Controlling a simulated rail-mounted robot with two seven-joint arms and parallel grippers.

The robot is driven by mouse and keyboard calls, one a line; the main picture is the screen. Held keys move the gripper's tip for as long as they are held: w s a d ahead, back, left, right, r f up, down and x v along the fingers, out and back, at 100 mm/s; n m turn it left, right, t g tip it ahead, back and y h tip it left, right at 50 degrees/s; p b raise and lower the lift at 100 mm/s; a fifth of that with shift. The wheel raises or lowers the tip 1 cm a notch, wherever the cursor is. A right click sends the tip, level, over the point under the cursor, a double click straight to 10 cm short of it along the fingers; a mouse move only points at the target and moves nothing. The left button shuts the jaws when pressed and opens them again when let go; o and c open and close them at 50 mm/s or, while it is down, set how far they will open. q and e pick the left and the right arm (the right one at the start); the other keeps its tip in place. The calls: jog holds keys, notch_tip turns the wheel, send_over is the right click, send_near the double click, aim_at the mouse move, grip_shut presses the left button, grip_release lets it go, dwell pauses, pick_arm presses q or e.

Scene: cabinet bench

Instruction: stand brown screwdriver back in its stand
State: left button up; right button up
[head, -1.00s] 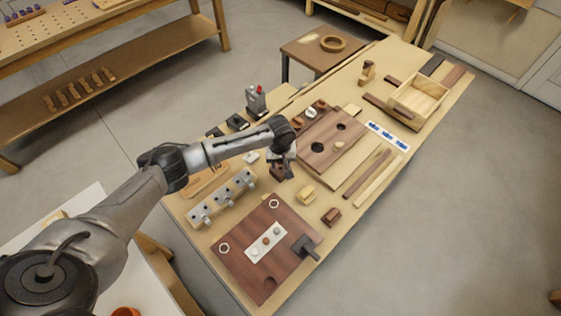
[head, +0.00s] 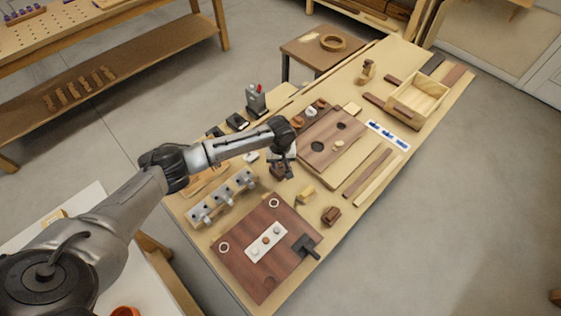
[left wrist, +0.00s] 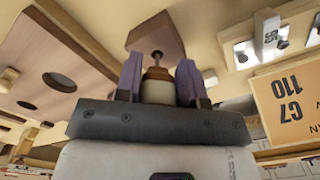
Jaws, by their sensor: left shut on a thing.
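My left gripper (head: 282,160) is over the middle of the bench, above a dark brown block (head: 277,171) that looks like the stand. In the left wrist view my left gripper (left wrist: 158,82) is shut on the handle of the brown screwdriver (left wrist: 158,90), between its two purple-grey fingers. The handle is cream with a brown collar, and a short dark shaft points away from the gripper toward the brown stand (left wrist: 150,33). I cannot tell whether the tip is in a hole or only in front of the block. In the head view the gripper hides the screwdriver. My right gripper is out of view.
A board with metal clamps or pegs (head: 222,198) stands left of the gripper. A dark red-brown panel (head: 240,262) lies in front. A brown board with holes (head: 318,155) lies behind right. The bench's right front edge is fairly clear.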

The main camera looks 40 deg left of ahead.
aim_at(281, 171)
pick_arm(q)
jog(key=shift+f, duration=0.35)
jog(key=shift+f, duration=0.2)
dwell(0.4)
jog(key=shift+f+b, duration=0.35)
jog(key=shift+f, duration=0.15)
dwell(0.4)
jog(key=shift+f, duration=0.55)
dwell(0.3)
jog(key=o, duration=1)
jog(key=shift+o, duration=0.5)
jog(key=o, duration=0.3)
jog(key=shift+o, duration=0.2)
jog(key=shift+r, duration=0.1)
